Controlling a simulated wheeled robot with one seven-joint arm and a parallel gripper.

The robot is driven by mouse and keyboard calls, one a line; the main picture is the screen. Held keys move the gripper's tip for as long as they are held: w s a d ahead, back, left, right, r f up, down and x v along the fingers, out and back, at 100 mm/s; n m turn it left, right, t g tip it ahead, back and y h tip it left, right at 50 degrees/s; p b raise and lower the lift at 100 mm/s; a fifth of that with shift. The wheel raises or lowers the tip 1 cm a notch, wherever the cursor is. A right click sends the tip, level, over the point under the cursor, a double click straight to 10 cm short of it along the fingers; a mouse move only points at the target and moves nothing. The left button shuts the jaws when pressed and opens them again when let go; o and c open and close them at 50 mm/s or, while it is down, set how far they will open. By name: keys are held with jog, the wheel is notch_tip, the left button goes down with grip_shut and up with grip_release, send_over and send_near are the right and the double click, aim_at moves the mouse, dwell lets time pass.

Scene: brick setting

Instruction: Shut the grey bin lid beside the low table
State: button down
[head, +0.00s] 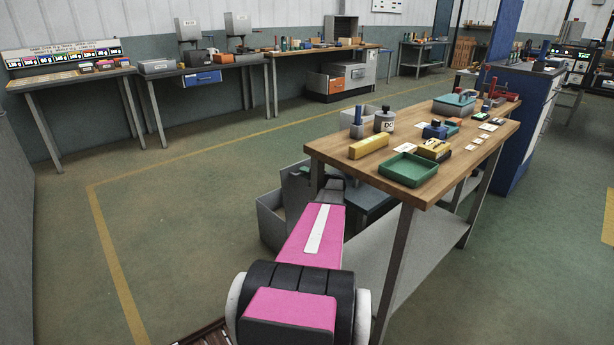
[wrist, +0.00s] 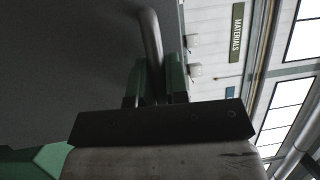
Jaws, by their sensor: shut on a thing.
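The grey bin (head: 268,222) stands on the floor left of the wooden workbench, partly hidden by my pink arm. Its grey lid (head: 296,192) appears raised, standing up from the bin's right side. In the wrist view the lid's dark grey face (wrist: 65,60) fills the left. A grey bar handle (wrist: 151,35) runs from it between the green fingers of my gripper (wrist: 157,80), which is shut on it. A low table with a dark teal top (head: 370,203) shows partly behind my arm. The head view mostly hides my fingers.
The wooden workbench (head: 330,150) with a green tray (head: 408,169), yellow block (head: 369,147) and small items stands close on the right. Its legs and lower shelf (head: 395,262) are beside my arm. The floor (head: 180,220) to the left is clear.

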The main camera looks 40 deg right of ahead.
jog(key=c, duration=1.1)
grip_release()
jog(key=v, duration=1.1)
jog(key=shift+a, duration=0.1)
